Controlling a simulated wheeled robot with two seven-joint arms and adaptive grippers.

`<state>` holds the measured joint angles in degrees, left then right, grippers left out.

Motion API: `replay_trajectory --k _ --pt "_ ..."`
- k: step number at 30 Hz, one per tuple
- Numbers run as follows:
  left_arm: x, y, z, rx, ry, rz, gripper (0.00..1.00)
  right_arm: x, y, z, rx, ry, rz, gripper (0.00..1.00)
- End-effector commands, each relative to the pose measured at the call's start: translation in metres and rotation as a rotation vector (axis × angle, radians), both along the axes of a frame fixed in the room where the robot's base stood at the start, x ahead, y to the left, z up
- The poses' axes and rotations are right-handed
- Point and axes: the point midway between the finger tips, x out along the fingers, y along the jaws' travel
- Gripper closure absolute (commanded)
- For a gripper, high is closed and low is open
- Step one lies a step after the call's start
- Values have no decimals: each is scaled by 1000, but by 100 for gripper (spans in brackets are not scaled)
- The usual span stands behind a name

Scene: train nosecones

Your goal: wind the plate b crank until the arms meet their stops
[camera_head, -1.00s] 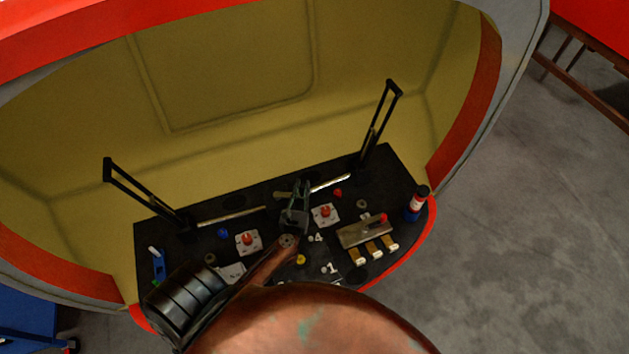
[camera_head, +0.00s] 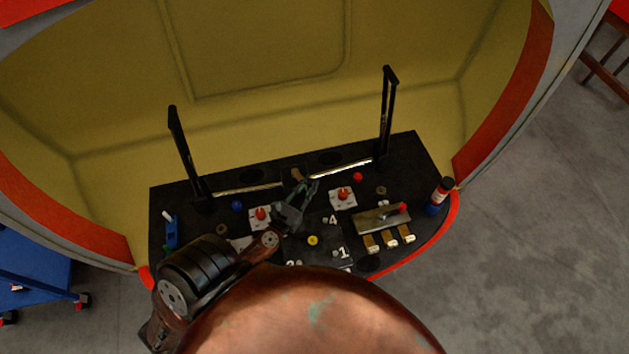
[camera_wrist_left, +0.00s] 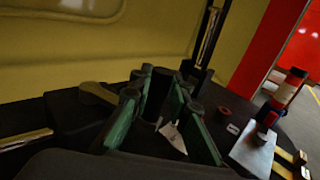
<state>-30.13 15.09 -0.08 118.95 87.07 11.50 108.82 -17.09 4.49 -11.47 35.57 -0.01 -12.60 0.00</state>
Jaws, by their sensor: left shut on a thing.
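The two black arms, left (camera_head: 184,150) and right (camera_head: 386,112), stand nearly upright at the back of the dark plate (camera_head: 170,195). Bright rods, left (camera_head: 245,189) and right (camera_head: 342,169), run from them toward the middle. My left gripper (camera_head: 307,190) is at the middle, shut on a dark upright piece that looks like the crank's grip; its fingers hide much of it. In the left wrist view the dark piece (camera_wrist_left: 158,92) stands between the green-padded fingers. A brown piece (camera_wrist_left: 97,93) lies just left of them. My right gripper is not in view.
Red-knobbed white plates (camera_head: 261,216) (camera_head: 342,197) flank the gripper. A metal block with a red handle (camera_head: 382,218) and several brass blocks (camera_head: 388,238) are at right, beside a red-and-blue bottle (camera_head: 440,197). A blue piece (camera_head: 171,232) is at left. The yellow shell wall (camera_head: 265,115) rises behind.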

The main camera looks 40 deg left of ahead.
Motion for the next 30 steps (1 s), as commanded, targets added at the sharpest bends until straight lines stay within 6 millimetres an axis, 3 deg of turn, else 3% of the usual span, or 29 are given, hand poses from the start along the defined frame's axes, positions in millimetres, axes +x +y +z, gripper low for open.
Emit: replay_trajectory --k 9,30 --pt "-14 10 -1 4 1 13 100 -5 -3 -7 -4 7 0 72" --pt "-18 14 -2 9 5 18 100 -5 -3 -7 -4 8 0 72"
